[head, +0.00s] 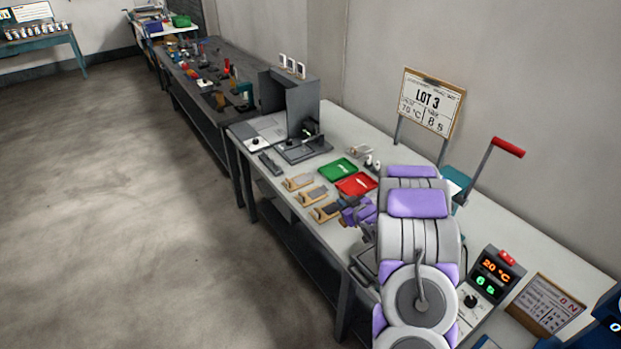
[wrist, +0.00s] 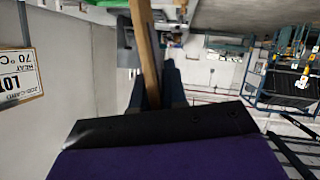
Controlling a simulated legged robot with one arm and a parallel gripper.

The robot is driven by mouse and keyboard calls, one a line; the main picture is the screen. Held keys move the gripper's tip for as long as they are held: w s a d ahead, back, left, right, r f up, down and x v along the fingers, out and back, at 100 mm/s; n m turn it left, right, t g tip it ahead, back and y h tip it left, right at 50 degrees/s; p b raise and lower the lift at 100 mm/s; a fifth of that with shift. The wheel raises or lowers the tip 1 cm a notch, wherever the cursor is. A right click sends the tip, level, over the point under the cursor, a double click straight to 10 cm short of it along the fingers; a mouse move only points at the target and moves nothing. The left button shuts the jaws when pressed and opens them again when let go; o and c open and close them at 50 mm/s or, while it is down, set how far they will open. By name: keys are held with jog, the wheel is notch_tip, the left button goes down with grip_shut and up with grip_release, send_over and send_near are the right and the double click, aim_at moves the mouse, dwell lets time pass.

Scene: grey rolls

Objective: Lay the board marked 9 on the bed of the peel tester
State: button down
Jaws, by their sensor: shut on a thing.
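Several wooden boards with grey strips lie along the front of the table, among them a far one (head: 298,182) and a middle one (head: 312,196). My gripper (head: 341,208) is at the nearest board (head: 323,214). In the wrist view, my gripper (wrist: 160,90) is shut on a wooden board (wrist: 146,50), seen edge-on between the dark fingers. It appears to be that nearest board. No number is readable on any board. A grey machine with a flat bed (head: 303,151) and upright housing (head: 300,105) stands at the far table end; I cannot tell surely whether it is the peel tester.
Green (head: 338,168) and red (head: 356,185) trays lie behind the boards. A red-handled lever (head: 507,147) rises on the right, near a controller (head: 496,275) reading 20 °C and 8 s. A LOT 3 sign (head: 430,103) stands at the back. The floor left is clear.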

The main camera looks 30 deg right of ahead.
jog(key=shift+r, duration=0.25)
jog(key=w+a+r, duration=0.2)
jog(key=w+a, duration=0.1)
jog(key=a, duration=0.5)
jog(key=w+a+r, duration=0.3)
jog(key=a, duration=0.5)
jog(key=s+a+r, duration=0.1)
jog(key=a+r, duration=0.1)
jog(key=a, duration=0.7)
jog(key=s+a+r+n+y, duration=0.1)
jog(key=a+r, duration=0.2)
jog(key=a, duration=0.7)
jog(key=shift+a+r, duration=0.2)
jog(key=shift+r, duration=0.05)
